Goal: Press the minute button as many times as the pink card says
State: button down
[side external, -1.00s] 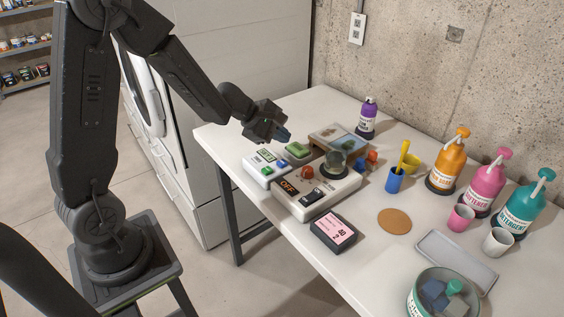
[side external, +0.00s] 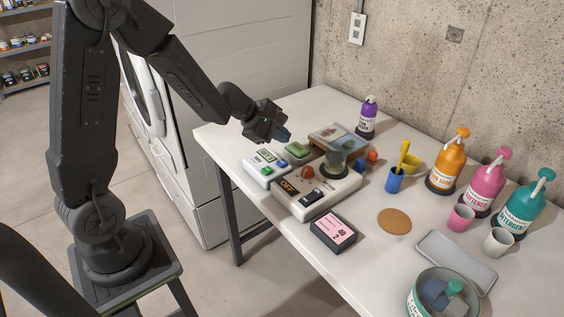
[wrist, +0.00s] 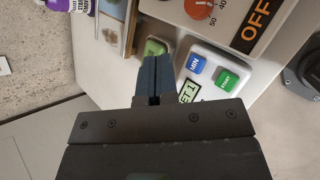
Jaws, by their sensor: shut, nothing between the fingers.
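The white timer box (side external: 256,165) stands on the table near its left end. In the wrist view its blue MIN button (wrist: 196,64) and green START button (wrist: 227,80) show side by side, and its display (wrist: 188,92) is partly cut off by my gripper and seems to read "SET 1". The pink card (side external: 335,229) lies on a dark block at the table's front; its print is too small to read surely. My gripper (side external: 285,134) is shut and empty, above and behind the timer. In the wrist view its fingertips (wrist: 155,60) are left of the MIN button.
Beside the timer are a green sponge (side external: 298,149) and a box marked OFF (side external: 287,202) with a dial and a switch. Cups, pump bottles and a bowl (side external: 418,302) fill the right side.

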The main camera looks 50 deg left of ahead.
aim_at(281, 163)
notch_tip(281, 163, up, 4)
jog(key=shift+f, duration=0.1)
dwell(0.4)
jog(key=shift+f, duration=4.45)
jog(key=shift+f, duration=0.4)
jog(key=shift+f, duration=0.45)
jog(key=shift+r, duration=0.85)
